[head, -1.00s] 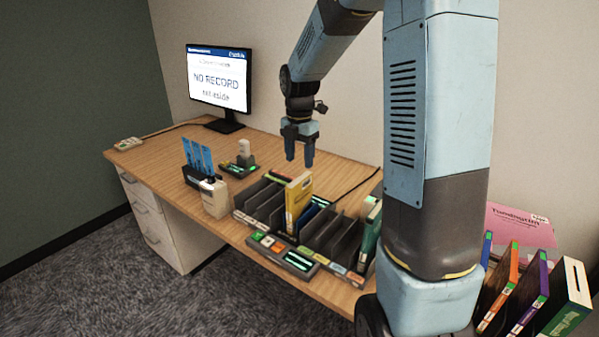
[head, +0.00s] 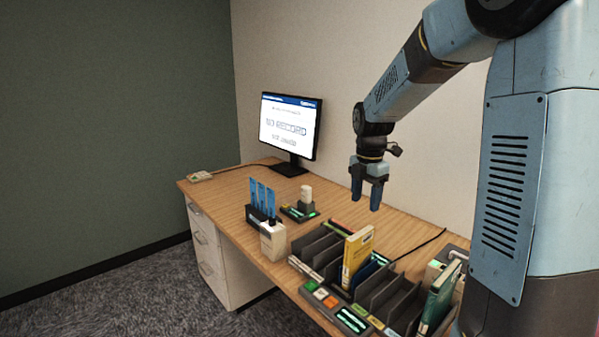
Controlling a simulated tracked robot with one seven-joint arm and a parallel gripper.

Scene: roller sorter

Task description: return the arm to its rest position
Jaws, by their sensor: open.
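My gripper (head: 366,204) hangs above the back of the desk, pointing down. Its two fingers are apart and nothing is between them. It is above and apart from the dark slotted sorter (head: 318,246), behind a yellow book (head: 357,252) that stands in the sorter. A green book (head: 439,297) stands at the sorter's right end, partly cut off by my arm. My arm reaches in from the upper right, and its column hides the right end of the desk.
A holder with blue cards (head: 262,201), a white box (head: 273,241) and a small device (head: 304,202) stand left of the sorter. A button panel (head: 327,300) lies in front. The desk's left end (head: 226,190) is mostly clear.

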